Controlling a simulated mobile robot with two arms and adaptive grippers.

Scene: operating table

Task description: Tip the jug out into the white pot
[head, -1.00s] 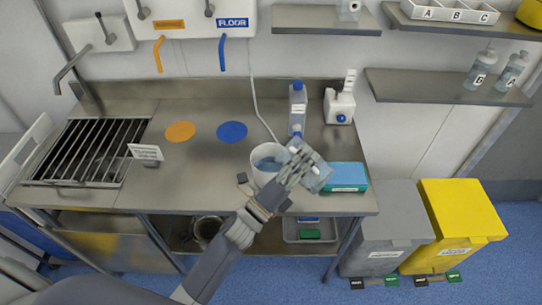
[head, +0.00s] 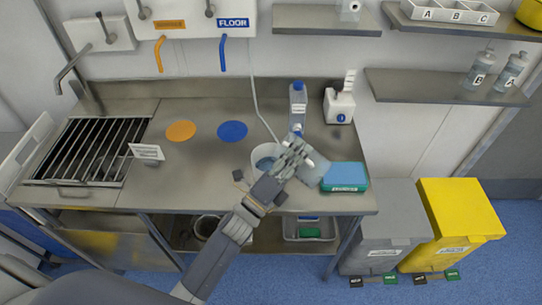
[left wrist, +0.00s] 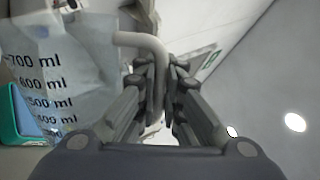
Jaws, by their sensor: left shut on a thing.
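The jug is clear, with black ml marks; it shows large at the left of the left wrist view (left wrist: 62,75) and as a pale shape in the head view (head: 315,172). My left gripper (head: 293,157) is shut on the jug's handle; the bent handle lies between its fingers in the left wrist view (left wrist: 157,80). The gripper and jug are above the bench's front right, with the jug to the right of the white pot (head: 256,170). The pot stands upright, bluish inside, its right side hidden by my gripper. I cannot tell the jug's exact tilt or contents. My right gripper is not in view.
A blue and teal box (head: 345,176) lies close to the right of the jug.

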